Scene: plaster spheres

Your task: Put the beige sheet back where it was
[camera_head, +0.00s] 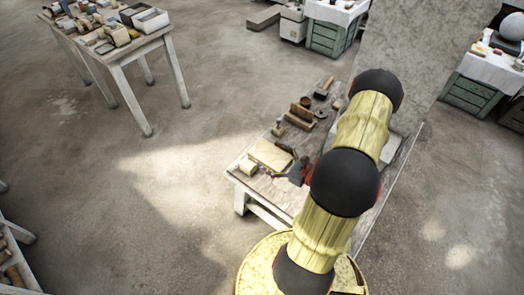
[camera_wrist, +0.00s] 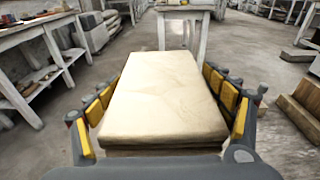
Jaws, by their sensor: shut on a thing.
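The beige sheet (camera_wrist: 165,90) fills the middle of the wrist view as a flat, pale slab. A line along its near edge looks like a second layer; I cannot tell whether that is another sheet. My gripper (camera_wrist: 162,78) is shut on it, with yellow-padded fingers along its left and right sides. In the head view the sheet (camera_head: 268,154) shows at the near left end of the wooden work table (camera_head: 325,93), with my gripper (camera_head: 290,171) at its right. I cannot tell whether it rests on the table or is just above it.
A small pale block (camera_head: 248,167) is at the table corner beside the sheet. A wooden block (camera_head: 297,121) and a reddish-brown container (camera_head: 302,109) stand farther back. A large grey slab (camera_head: 420,45) rises behind my arm. Another cluttered table (camera_head: 128,55) stands far left, with clear floor between.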

